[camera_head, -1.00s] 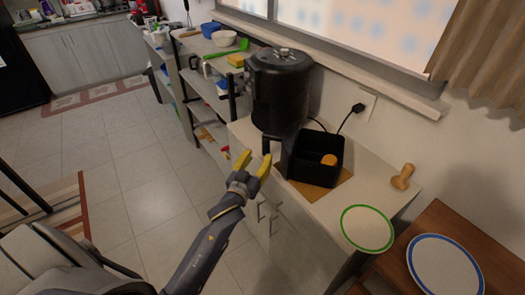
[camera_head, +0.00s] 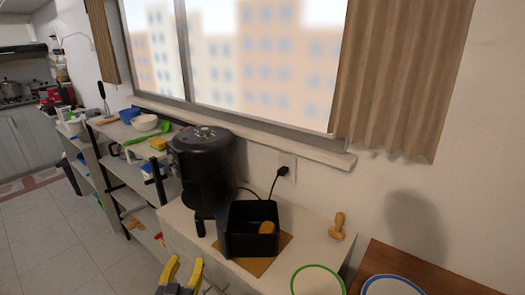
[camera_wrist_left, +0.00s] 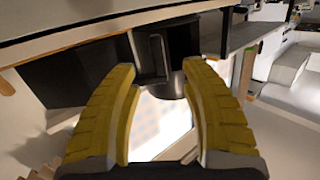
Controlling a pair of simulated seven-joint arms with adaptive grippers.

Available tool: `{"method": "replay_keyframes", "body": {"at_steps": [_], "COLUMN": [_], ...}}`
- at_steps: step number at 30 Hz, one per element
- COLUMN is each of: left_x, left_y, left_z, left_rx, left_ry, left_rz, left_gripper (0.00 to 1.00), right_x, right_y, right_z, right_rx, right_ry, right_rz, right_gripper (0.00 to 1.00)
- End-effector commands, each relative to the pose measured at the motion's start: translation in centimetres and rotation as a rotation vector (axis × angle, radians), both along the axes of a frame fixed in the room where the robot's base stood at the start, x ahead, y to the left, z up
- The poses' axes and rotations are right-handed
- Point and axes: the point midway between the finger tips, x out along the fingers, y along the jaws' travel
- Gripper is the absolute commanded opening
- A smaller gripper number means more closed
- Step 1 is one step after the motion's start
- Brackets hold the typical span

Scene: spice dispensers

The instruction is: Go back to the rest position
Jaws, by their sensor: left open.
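My left gripper (camera_head: 180,271) has yellow fingers and shows at the bottom edge of the head view, in front of the white counter. In the left wrist view its two fingers (camera_wrist_left: 160,78) stand apart with nothing held between them. The black air fryer (camera_head: 203,165) stands on the counter, and its black basket (camera_head: 237,240) sits open beside it on a brown board. An orange-brown item (camera_head: 267,228) lies in the basket. The gripper is apart from the basket, to its lower left. My right gripper is not in view.
A shelf unit (camera_head: 118,165) with bowls and utensils stands at the left. A wooden stamp-like piece (camera_head: 338,226) and a green-rimmed plate (camera_head: 318,281) are on the counter's right. A blue-rimmed plate (camera_head: 392,287) lies on a wooden table (camera_head: 415,268). The floor at the left is clear.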

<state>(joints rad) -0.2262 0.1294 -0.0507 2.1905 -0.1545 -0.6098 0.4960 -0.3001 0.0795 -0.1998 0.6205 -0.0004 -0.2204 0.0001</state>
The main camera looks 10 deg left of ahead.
Motion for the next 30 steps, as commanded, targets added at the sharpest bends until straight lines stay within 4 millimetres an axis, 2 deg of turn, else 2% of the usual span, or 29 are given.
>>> {"method": "replay_keyframes", "body": {"at_steps": [6, 9, 12, 18, 27, 28, 30], "left_x": [-7.5, -11.2, -14.1, -18.4, -23.8, -24.3, -23.8], "left_y": [1.0, 1.6, 2.1, 2.8, 3.7, 3.8, 3.5], "left_z": [-6.0, -8.1, -9.3, -10.7, -11.6, -11.6, -13.1], "left_rx": [0.271, 0.392, 0.483, 0.61, 0.754, 0.769, 0.762], "left_ry": [0.328, 0.474, 0.584, 0.74, 0.92, 0.939, 0.945], "left_rz": [0.031, 0.022, 0.008, -0.026, -0.084, -0.09, -0.103], "left_gripper": [0.45, 0.45, 0.45, 0.45, 0.45, 0.45, 0.45], "right_x": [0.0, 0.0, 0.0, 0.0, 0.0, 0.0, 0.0], "right_y": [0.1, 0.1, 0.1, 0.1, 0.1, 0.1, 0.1], "right_z": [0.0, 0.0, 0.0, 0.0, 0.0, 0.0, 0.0], "right_rx": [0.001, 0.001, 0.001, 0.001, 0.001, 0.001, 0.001], "right_ry": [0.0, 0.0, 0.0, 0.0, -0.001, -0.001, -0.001], "right_rz": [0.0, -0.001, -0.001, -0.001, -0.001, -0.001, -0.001], "right_gripper": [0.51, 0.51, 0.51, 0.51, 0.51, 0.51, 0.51]}}
